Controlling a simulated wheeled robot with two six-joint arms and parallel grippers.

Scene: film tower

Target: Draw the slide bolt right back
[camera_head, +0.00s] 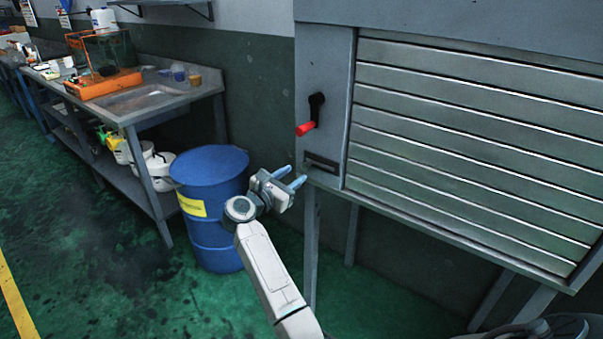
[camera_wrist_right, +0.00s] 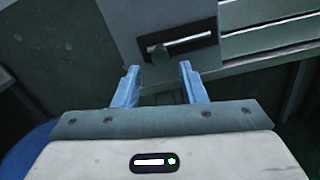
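The slide bolt (camera_head: 321,164) is a dark plate with a slot, low on the grey cabinet's left panel. In the right wrist view its plate (camera_wrist_right: 204,36) shows a bright bar in the slot and a round dark knob (camera_wrist_right: 158,54) at the slot's left part. My right gripper (camera_head: 293,177) is open and empty, just left of and below the bolt plate. In the right wrist view its two blue fingers (camera_wrist_right: 161,80) stand apart, with the knob beyond and above the gap, not between them. My left gripper is not in view.
A black lever with a red grip (camera_head: 309,116) sits above the bolt. A slatted grey shutter (camera_head: 470,140) fills the cabinet right of the panel. A blue drum (camera_head: 210,210) stands close left of my right gripper. A metal workbench (camera_head: 150,108) is farther left.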

